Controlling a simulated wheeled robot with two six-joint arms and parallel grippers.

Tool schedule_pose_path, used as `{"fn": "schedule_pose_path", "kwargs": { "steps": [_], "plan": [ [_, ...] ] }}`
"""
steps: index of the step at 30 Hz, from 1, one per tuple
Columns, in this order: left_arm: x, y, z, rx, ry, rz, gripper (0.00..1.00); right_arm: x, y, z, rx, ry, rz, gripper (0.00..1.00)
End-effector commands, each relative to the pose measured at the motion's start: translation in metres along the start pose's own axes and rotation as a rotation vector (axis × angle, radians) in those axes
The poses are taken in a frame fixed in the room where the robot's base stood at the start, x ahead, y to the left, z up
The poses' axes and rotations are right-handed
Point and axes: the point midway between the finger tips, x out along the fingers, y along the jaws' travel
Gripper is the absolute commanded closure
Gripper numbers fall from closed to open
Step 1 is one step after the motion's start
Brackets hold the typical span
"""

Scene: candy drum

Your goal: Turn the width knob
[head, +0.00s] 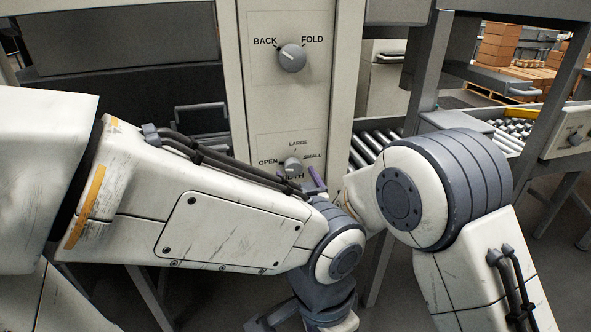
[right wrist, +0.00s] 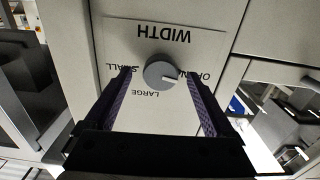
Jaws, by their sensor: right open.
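The width knob (head: 293,166) is a small grey dial on the beige panel, ringed by the labels OPEN, LARGE and SMALL. It also shows in the right wrist view (right wrist: 164,71), upside down, with its white mark toward OPEN. My right gripper (right wrist: 158,75) is open, with a purple-padded finger on each side of the knob in the picture. The knob shows clear of both fingers; I cannot tell how far the fingertips are from the panel. In the head view the right gripper is mostly hidden by my arms. My left gripper is not visible.
A larger BACK/FOLD knob (head: 292,57) sits higher on the same panel (head: 241,100). A roller conveyor (head: 372,146) runs to the right behind my right arm. Brown boxes (head: 497,45) are stacked at the back right. My left arm crosses just below the width knob.

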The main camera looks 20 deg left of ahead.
Motion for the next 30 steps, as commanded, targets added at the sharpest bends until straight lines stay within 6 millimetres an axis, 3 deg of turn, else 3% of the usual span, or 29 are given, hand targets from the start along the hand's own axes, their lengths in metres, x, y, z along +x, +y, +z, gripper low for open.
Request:
{"fn": "schedule_pose_path", "kwargs": {
  "steps": [6,16,17,23,24,30],
  "plan": [
    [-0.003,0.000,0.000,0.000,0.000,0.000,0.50,0.022,0.000,0.000,-0.001,-0.001,-0.001,0.11],
    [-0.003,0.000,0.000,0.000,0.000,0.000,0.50,0.026,0.000,0.000,0.000,-0.001,-0.001,0.11],
    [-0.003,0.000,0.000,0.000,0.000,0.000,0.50,0.026,0.000,0.000,0.000,-0.001,-0.001,0.15],
    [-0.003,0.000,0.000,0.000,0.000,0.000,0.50,0.025,0.000,0.000,0.000,-0.001,0.000,0.92],
    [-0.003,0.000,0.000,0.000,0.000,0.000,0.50,0.023,0.004,0.000,0.000,-0.001,0.002,0.97],
    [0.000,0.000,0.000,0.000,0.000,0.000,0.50,0.025,0.002,0.001,0.016,0.000,0.003,0.97]
  ]
}}
